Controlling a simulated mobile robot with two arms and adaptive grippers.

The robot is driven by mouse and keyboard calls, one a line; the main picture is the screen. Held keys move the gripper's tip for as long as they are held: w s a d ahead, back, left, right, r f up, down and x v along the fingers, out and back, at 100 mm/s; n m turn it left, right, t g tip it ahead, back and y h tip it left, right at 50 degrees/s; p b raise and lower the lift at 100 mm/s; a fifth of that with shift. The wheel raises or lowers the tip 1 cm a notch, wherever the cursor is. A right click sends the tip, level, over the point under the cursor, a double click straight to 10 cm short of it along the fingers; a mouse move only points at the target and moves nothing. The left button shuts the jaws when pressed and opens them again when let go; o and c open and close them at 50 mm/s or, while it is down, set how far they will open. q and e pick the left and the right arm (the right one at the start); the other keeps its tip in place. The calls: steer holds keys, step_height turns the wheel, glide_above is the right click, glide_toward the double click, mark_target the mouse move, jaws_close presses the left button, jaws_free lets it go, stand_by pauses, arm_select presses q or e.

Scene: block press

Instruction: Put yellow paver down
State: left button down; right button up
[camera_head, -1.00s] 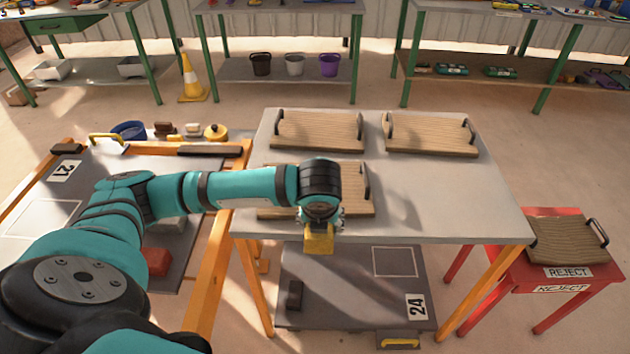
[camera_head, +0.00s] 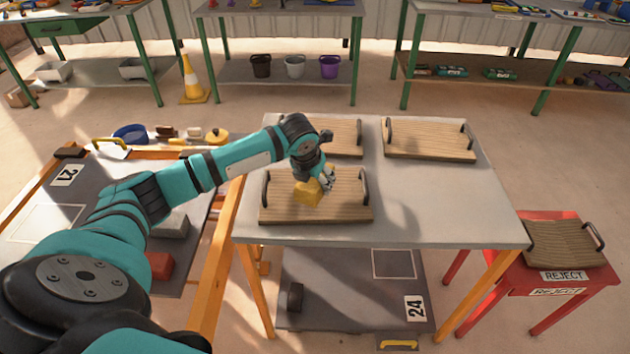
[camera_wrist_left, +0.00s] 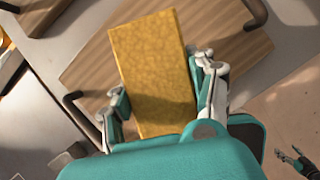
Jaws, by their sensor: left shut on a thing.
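The yellow paver (camera_head: 308,192) is held over the near wooden tray (camera_head: 345,210) on the grey table. It also shows in the left wrist view (camera_wrist_left: 152,75), lying between the two fingers with the tray's boards behind it. My left gripper (camera_head: 325,180) is shut on the paver. I cannot tell whether the paver's underside touches the tray. In the left wrist view the fingers of my left gripper (camera_wrist_left: 160,100) press on the paver's two long sides. A dark gripper part at the lower right of the left wrist view may be my right gripper (camera_wrist_left: 296,160).
Two more wooden trays stand at the back, one partly behind my arm (camera_head: 345,135) and one at right (camera_head: 430,140). A reject tray (camera_head: 562,243) sits on a red stand. A red block (camera_head: 159,265) and grey block (camera_head: 171,226) lie left. The grey table's right side is clear.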

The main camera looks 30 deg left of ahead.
mark_target(315, 183)
arm_select(q)
steer(key=shift+w+a, duration=0.45)
steer(key=shift+w, duration=0.2)
steer(key=shift+w+a, duration=0.4)
steer(key=shift+w, duration=0.25)
step_height(315, 183, down, 4)
steer(key=shift+s+r+p, duration=0.1)
steer(key=shift+r+p, duration=0.15)
steer(key=shift+p, duration=0.25)
steer(key=shift+c, duration=2)
jaws_free()
steer(key=shift+s+d+f, duration=0.1)
steer(key=shift+s, duration=0.05)
steer(key=v, duration=1.2)
